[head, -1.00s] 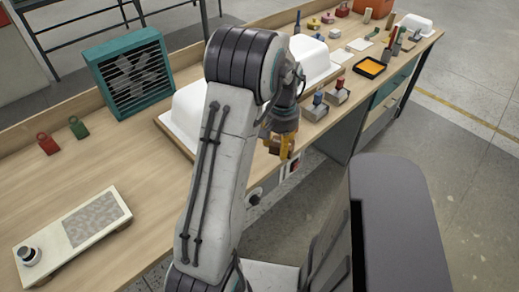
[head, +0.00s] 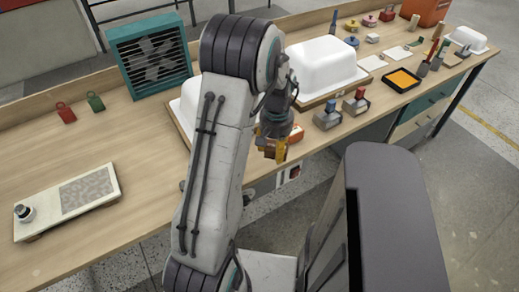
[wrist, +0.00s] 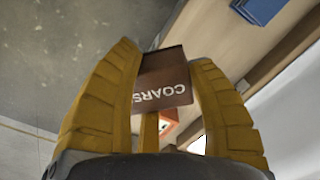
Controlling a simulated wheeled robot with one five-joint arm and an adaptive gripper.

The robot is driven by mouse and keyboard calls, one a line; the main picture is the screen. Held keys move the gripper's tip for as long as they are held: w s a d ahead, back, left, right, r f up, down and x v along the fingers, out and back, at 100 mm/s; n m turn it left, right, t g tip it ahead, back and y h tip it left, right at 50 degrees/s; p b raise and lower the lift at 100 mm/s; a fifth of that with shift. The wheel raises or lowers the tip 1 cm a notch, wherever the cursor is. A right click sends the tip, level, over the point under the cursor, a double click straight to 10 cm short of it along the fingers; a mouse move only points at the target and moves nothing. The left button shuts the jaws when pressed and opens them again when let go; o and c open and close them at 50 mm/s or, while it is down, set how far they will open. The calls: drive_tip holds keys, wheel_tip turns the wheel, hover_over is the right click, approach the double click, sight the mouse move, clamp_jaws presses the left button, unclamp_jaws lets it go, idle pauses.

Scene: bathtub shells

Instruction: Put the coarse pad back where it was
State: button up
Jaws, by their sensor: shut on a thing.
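The coarse pad (wrist: 165,82) is a brown block with white letters reading "COARS" in the wrist view. My gripper (wrist: 163,85) is shut on it, with a yellow finger on each side. In the head view my gripper (head: 272,150) hangs by the bench's front edge, left of the grey blocks; the pad is mostly hidden there. I cannot tell which spot is the pad's former place.
An orange-red item (head: 296,134) shows just behind my gripper. Grey blocks with a blue top (head: 327,117) and a red top (head: 356,104) stand near the edge. White tub shells (head: 325,62) stand behind. The bench's left part holds a flat cream device (head: 70,200), two padlocks (head: 95,102) and a teal fan (head: 150,57).

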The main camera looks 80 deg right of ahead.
drive_tip(key=p, duration=0.2)
hover_over(259, 154)
wheel_tip(259, 154, down, 5)
drive_tip(key=shift+f, duration=2)
drive_tip(key=shift+f, duration=0.25)
drive_tip(key=o, duration=1.2)
drive_tip(key=shift+r, duration=0.1)
drive_tip(key=shift+c, duration=0.2)
drive_tip(key=shift+r, duration=0.15)
wheel_tip(259, 154, up, 12)
drive_tip(key=b, duration=0.1)
